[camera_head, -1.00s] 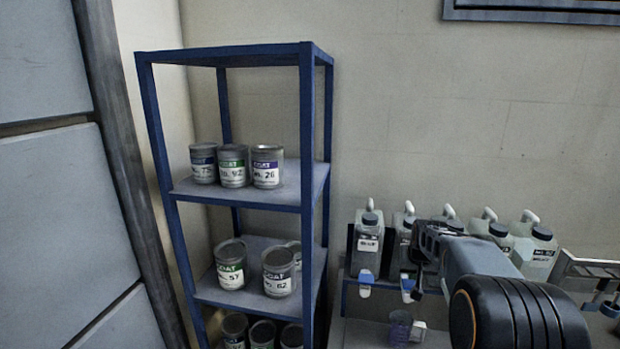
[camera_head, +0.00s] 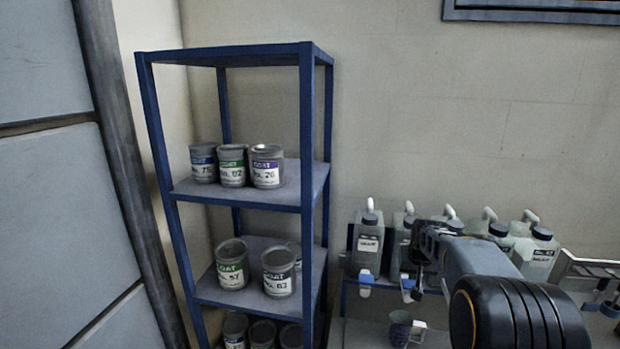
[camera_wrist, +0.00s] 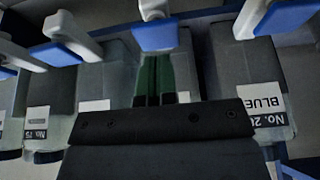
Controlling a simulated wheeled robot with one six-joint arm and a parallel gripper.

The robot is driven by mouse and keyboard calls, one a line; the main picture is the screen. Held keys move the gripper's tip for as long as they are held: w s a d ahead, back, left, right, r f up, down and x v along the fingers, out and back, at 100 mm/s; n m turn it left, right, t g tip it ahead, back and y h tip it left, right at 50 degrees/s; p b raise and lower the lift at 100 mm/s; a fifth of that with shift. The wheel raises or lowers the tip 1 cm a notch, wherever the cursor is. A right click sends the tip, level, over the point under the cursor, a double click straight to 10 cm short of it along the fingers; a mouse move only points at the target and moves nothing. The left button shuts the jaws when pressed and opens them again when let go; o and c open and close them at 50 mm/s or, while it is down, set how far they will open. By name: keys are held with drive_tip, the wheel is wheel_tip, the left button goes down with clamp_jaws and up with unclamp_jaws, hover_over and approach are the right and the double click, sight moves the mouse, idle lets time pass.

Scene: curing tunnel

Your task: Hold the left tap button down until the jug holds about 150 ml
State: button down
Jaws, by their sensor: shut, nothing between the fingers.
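Several grey canisters with white taps and blue buttons stand in a row in the head view. The leftmost tap's blue button (camera_head: 366,277) and the second tap's button (camera_head: 407,284) show there. A small clear jug (camera_head: 400,329) stands below the second tap; its level is too small to read. My gripper (camera_head: 418,262) is in front of the second canister, its tips partly hidden. In the wrist view my gripper (camera_wrist: 155,62) is shut and empty, its green fingers together. The fingertips end at a blue tap button (camera_wrist: 155,36); I cannot tell if they press it.
A blue shelf unit (camera_head: 308,130) with several labelled paint cans stands to the left. Other canisters (camera_head: 535,250) stand close on the right of my arm. A metal rack (camera_head: 590,270) is at the far right.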

drive_tip(key=shift+f, duration=0.25)
idle(0.4)
drive_tip(key=shift+f+b, duration=1)
drive_tip(key=shift+f, duration=0.05)
drive_tip(key=shift+r, duration=0.15)
idle(1.7)
drive_tip(key=shift+r+p, duration=1.8)
drive_tip(key=shift+r, duration=0.65)
drive_tip(key=shift+f, duration=0.1)
idle(0.3)
